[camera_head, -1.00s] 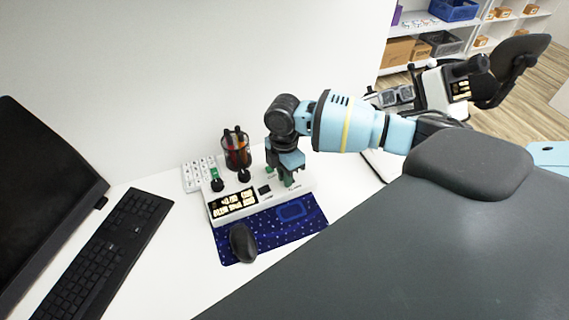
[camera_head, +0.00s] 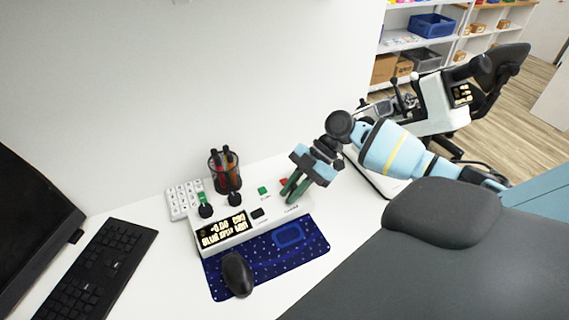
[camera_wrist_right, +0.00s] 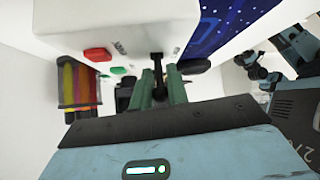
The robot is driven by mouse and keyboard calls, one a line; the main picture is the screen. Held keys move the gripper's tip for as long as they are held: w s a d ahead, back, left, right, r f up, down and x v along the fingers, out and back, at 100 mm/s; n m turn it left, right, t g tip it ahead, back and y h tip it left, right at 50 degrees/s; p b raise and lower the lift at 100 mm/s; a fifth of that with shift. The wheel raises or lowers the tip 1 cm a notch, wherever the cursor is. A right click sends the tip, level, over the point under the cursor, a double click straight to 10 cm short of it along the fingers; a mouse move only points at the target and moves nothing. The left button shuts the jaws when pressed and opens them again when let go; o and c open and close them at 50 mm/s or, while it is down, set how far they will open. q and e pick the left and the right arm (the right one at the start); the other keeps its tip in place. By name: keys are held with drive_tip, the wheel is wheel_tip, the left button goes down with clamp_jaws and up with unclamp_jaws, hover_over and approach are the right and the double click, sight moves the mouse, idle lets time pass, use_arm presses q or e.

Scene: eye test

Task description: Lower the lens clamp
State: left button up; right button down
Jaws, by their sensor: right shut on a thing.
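A white instrument box (camera_head: 238,236) with a lit display, dark knobs and a green button (camera_head: 262,190) stands on the desk. My right gripper (camera_head: 290,193) is tilted over the right end of this box, its green fingers together. In the right wrist view, its fingers (camera_wrist_right: 160,92) are shut on a thin black lever (camera_wrist_right: 157,66) at the box, which I take for the lens clamp. The fingers hide the lever's lower part there, and I cannot make the lever out in the head view. A red button (camera_wrist_right: 97,54) is beside it. My left gripper is not in view.
A blue mat (camera_head: 262,262) with a mouse (camera_head: 237,273) lies in front of the box. A pen cup (camera_head: 226,172) and white keypad (camera_head: 182,199) stand behind it. A keyboard (camera_head: 97,275) is at left. Another white instrument (camera_head: 432,112) stands at right.

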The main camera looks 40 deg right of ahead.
drive_tip(key=shift+s+d+f+y+b, duration=0.1)
drive_tip(key=shift+d+f+y+b, duration=0.2)
drive_tip(key=shift+y+b, duration=0.45)
drive_tip(key=shift+r+y+b, duration=0.15)
drive_tip(key=shift+y+b, duration=0.1)
drive_tip(key=shift+b, duration=0.05)
drive_tip(key=c, duration=1.5)
unclamp_jaws()
drive_tip(key=shift+o, duration=0.2)
drive_tip(key=shift+r, duration=0.15)
wheel_tip(320, 180, up, 4)
drive_tip(key=shift+f, duration=0.25)
drive_tip(key=s+a+r, duration=0.1)
drive_tip(key=s+a, duration=0.8)
drive_tip(key=s, duration=0.4)
